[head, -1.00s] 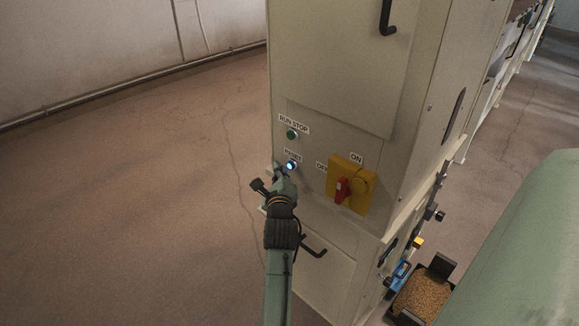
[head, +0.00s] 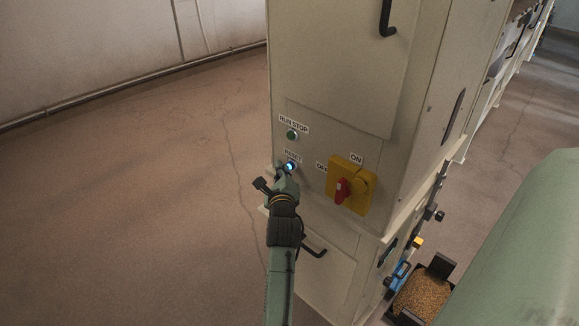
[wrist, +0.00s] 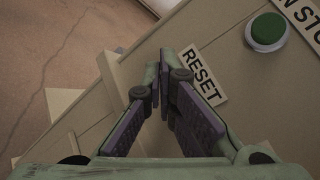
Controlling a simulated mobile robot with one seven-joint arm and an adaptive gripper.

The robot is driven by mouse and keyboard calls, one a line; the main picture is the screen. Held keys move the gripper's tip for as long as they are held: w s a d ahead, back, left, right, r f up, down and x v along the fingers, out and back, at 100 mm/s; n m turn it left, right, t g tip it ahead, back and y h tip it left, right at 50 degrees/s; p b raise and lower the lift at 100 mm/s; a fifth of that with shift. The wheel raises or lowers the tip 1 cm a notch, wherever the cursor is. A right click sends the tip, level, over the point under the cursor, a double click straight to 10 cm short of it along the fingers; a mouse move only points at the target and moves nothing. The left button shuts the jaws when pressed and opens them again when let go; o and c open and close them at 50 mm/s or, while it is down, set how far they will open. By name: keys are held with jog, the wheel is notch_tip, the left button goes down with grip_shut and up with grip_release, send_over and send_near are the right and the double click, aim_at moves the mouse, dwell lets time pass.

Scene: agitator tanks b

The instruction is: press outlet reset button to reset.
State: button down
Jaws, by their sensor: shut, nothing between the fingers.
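The reset button (head: 291,166) is a small blue-lit round button on the beige cabinet front, under the RESET label (head: 293,156). My gripper (head: 282,168) is shut and empty, its tips right by the button and partly covering it in the head view. I cannot tell whether they touch it. In the wrist view the closed fingers (wrist: 163,62) point at the panel beside the RESET label (wrist: 202,76). The button itself is hidden behind them there.
A green button (head: 292,134) under the RUN STOP label sits above; it also shows in the wrist view (wrist: 267,31). A red rotary switch on a yellow plate (head: 351,184) is to the right. Open floor lies left.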

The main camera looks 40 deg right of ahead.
jog(key=shift+d, duration=0.5)
dwell(0.7)
jog(key=shift+a, duration=0.1)
jog(key=shift+s+a+p, duration=0.1)
jog(key=shift+a+p, duration=0.5)
jog(key=shift+a, duration=0.15)
jog(key=shift+a, duration=0.1)
jog(key=a+p, duration=0.2)
jog(key=a, duration=0.3)
jog(key=shift+s, duration=0.15)
dwell(0.6)
